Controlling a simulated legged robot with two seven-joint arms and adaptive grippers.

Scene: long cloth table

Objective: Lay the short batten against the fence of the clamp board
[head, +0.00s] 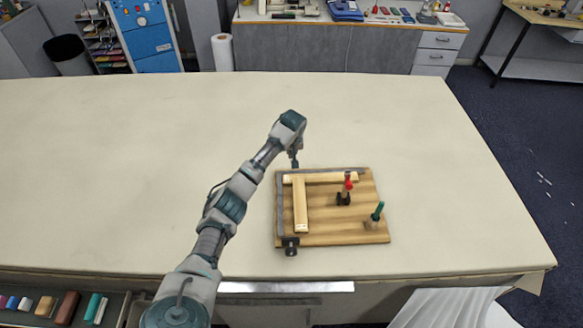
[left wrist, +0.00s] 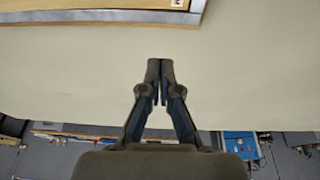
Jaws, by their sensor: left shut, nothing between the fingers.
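The clamp board (head: 335,228) lies on the cloth table, with a dark metal fence (head: 279,210) along its left edge and a grey strip along its back edge. What looks like the short batten (head: 301,212) is the pale piece running front to back, with a strip of bare board between it and the left fence. Its far end meets or nearly meets a longer pale batten (head: 325,179) along the back edge. My left gripper (head: 295,163) is just beyond the board's back left part, shut and empty. In the left wrist view its fingertips (left wrist: 160,66) are together over bare cloth.
A red-handled clamp (head: 344,192) stands on the board near the long batten. A green-handled piece (head: 376,214) stands at the board's right, and a dark fitting (head: 290,245) sits at its front left corner. The cloth table (head: 130,160) is otherwise clear.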

